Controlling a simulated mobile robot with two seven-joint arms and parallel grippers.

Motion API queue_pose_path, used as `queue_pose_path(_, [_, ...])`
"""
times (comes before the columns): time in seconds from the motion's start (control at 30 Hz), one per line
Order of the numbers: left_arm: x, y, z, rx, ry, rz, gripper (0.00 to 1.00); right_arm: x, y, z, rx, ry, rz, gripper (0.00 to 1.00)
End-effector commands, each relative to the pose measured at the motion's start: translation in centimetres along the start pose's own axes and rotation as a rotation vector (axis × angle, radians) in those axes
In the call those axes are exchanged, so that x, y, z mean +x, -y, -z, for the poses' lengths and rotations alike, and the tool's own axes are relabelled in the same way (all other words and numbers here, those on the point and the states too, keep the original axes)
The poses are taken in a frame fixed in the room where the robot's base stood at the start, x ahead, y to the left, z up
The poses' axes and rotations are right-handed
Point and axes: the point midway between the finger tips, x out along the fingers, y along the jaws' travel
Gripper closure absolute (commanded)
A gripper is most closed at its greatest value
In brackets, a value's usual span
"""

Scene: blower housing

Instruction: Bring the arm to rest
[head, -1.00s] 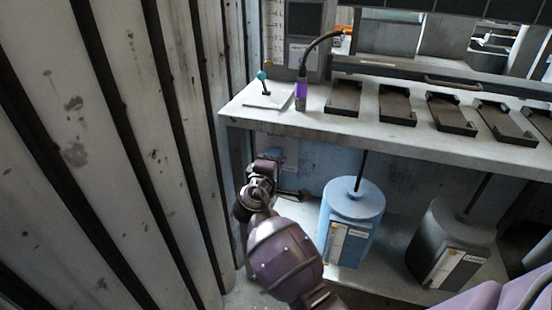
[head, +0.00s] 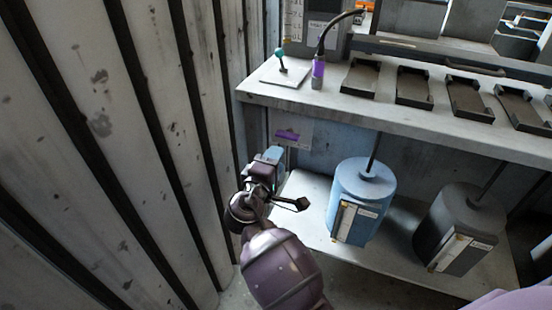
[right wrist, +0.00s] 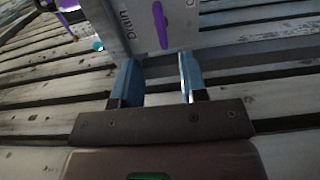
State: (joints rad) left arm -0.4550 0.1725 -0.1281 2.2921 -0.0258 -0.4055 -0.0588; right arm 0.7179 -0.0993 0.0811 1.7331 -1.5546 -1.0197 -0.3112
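My right gripper (head: 273,155) is below the bench's left end in the head view, beside the slatted wall. In the right wrist view its two blue fingers (right wrist: 157,76) stand apart with nothing held between them. A pale panel marked "Drain" (right wrist: 128,22) with a purple handle (right wrist: 161,22) is beyond the fingertips. The handle also shows in the head view (head: 288,135), just above the gripper, apart from it as far as I can tell. My left gripper is not in view.
The slatted wall (head: 100,125) is close on the left. The bench (head: 400,112) overhangs, carrying a teal-knobbed lever (head: 281,56), a purple-ended hose (head: 318,70) and several dark trays (head: 413,86). A blue canister (head: 362,205) and a dark canister (head: 462,228) stand on the lower shelf.

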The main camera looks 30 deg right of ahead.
Motion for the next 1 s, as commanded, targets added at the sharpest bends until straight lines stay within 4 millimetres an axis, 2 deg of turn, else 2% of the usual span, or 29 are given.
queue_pose_path(0.3, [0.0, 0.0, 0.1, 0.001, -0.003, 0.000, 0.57, 0.0, 0.2, -0.1, 0.000, -0.002, 0.003, 0.61])
queue_pose_path(0.37, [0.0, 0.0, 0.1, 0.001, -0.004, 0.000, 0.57, 0.0, 0.7, -0.6, 0.003, -0.009, 0.015, 0.61])
queue_pose_path(0.47, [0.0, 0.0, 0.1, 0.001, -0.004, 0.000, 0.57, -0.3, 2.6, -2.0, 0.019, -0.041, 0.059, 0.61])
queue_pose_path(0.7, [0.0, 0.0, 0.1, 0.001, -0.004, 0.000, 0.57, -2.7, 9.5, -8.0, 0.121, -0.167, 0.260, 0.61])
queue_pose_path(0.9, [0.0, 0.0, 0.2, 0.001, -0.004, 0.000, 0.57, -6.2, 13.7, -13.3, 0.240, -0.257, 0.443, 0.61])
queue_pose_path(1.0, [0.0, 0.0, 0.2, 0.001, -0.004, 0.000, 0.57, -8.3, 15.1, -15.9, 0.307, -0.291, 0.537, 0.61])
